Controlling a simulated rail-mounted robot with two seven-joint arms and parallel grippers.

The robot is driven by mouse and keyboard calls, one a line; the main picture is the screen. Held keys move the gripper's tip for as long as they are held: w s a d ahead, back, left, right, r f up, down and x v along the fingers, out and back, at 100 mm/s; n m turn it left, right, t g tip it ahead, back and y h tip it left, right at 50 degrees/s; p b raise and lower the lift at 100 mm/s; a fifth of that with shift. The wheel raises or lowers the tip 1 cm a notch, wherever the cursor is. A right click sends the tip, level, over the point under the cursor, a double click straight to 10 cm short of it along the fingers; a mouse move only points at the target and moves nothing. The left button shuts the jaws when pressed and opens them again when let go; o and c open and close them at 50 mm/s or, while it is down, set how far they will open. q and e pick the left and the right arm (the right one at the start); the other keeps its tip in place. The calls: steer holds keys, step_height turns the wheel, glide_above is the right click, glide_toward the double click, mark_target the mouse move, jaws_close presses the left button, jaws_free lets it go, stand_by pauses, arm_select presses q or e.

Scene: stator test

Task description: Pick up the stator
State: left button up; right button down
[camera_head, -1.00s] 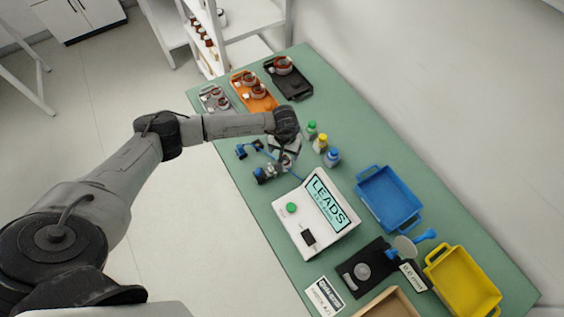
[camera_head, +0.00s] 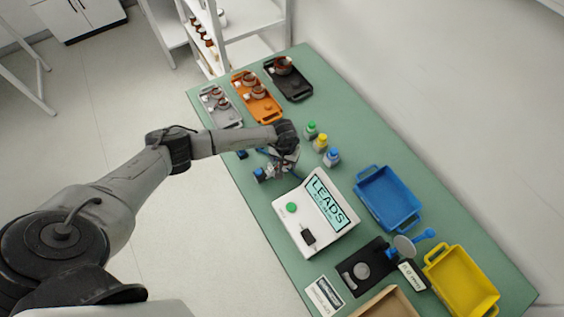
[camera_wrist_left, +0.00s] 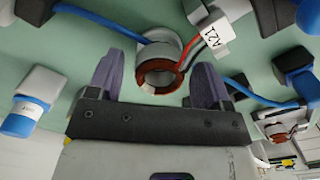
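My left gripper (camera_head: 281,172) reaches over the green table, behind the white LEADS box. In the left wrist view the gripper (camera_wrist_left: 156,85) is open, with its two dark fingers apart. A stator (camera_wrist_left: 159,74), a ring with a copper-coloured rim and grey body, shows between the fingers, with a gap on each side. Red, white and dark leads run from it to a white tag (camera_wrist_left: 217,27) reading A21. In the head view my gripper and wrist largely hide this spot. My right gripper is not in view.
Blue-ended clips (camera_head: 262,174) and blue cables lie close around the gripper. The LEADS box (camera_head: 290,226) is just in front. Small bottles (camera_head: 320,143) stand to the right. Grey (camera_head: 232,117), orange (camera_head: 240,86) and black (camera_head: 300,94) trays with stators are at the back.

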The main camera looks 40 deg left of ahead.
arm_select(q)
steer(key=c, duration=0.9)
steer(key=shift+c, duration=0.4)
steer(key=shift+r, duration=0.15)
